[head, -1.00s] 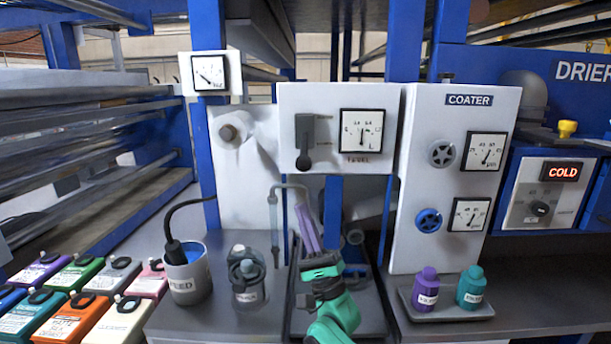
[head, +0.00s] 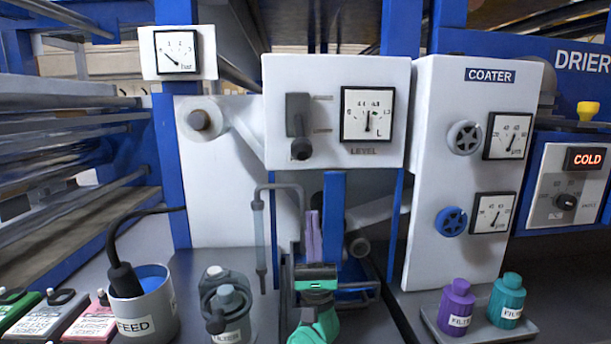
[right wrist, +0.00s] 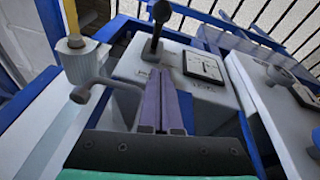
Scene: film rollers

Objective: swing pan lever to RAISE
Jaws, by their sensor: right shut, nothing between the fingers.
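The pan lever (head: 298,115) is a dark grey arm with a black ball knob at its lower end, hanging down on the white LEVEL panel (head: 335,75). Two small marks sit to its right, and I cannot read any lettering by them. In the right wrist view the lever (right wrist: 157,28) stands beyond the fingertips. My right gripper (head: 313,215) has purple fingers held together with nothing between them. It points up below the panel, and its tips are apart from the knob. It also shows in the right wrist view (right wrist: 163,80). My left gripper is out of view.
The level gauge (head: 367,114) is right of the lever. The coater panel (head: 435,235) with two handwheels stands further right. A FEED pot (head: 145,318), a grey filter bottle (head: 228,310), and purple (head: 457,305) and teal (head: 507,300) bottles stand on the bench.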

